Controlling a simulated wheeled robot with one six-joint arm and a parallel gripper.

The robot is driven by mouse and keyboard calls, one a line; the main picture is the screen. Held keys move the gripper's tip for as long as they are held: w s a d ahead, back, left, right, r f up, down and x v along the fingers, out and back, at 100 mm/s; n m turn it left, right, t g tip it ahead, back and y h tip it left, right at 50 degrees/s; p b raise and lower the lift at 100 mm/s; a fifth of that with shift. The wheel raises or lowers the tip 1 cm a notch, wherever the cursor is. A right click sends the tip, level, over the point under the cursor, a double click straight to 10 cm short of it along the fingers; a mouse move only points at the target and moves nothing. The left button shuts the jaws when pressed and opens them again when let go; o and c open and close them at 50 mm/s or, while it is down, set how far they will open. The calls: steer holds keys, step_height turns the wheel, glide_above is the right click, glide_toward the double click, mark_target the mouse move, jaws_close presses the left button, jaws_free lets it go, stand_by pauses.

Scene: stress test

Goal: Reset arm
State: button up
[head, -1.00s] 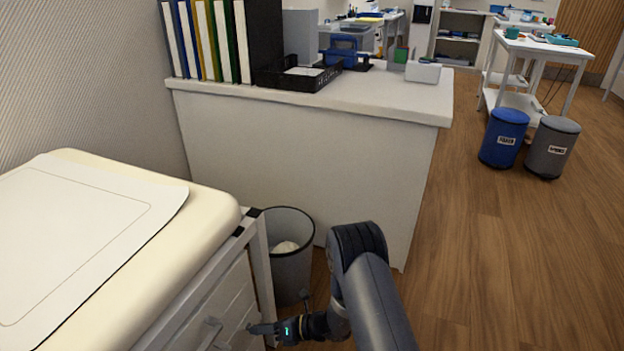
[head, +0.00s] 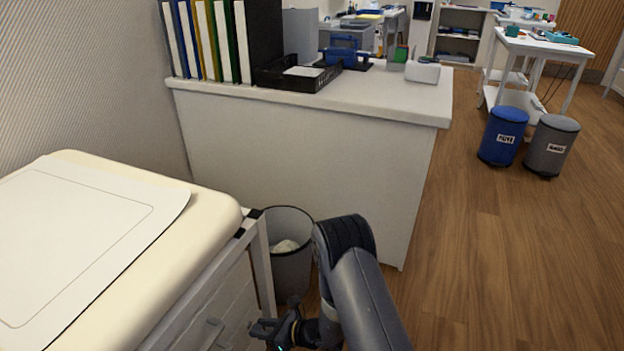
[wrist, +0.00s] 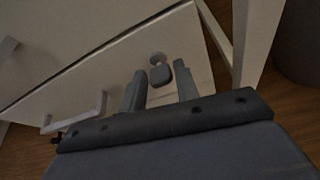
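My gripper (head: 266,329) is low in the head view, in front of the white drawer cabinet (head: 233,297) and left of my dark arm. In the wrist view my gripper (wrist: 159,84) has its two grey fingers spread apart, pointing at the cabinet front. A small grey knob or lock (wrist: 160,75) on that front appears between the fingers. I see no contact with it, and the gap in depth is unclear. Nothing is held.
A wastebasket (head: 290,266) with pale paper stands between the cabinet and the white counter (head: 300,150). Drawer handles (wrist: 78,113) stick out beside my gripper. A padded top (head: 215,205) covers the cabinet. The wooden floor (head: 500,260) at right is clear up to two bins (head: 503,135).

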steer(key=shift+s+n+t+h, duration=0.15)
steer(key=shift+n+t+h, duration=0.2)
steer(key=shift+n, duration=0.25)
steer(key=shift+s+d+r+p, duration=0.15)
steer(key=shift+d+r+p, duration=0.1)
steer(key=shift+d+p, duration=0.2)
steer(key=shift+d, duration=0.1)
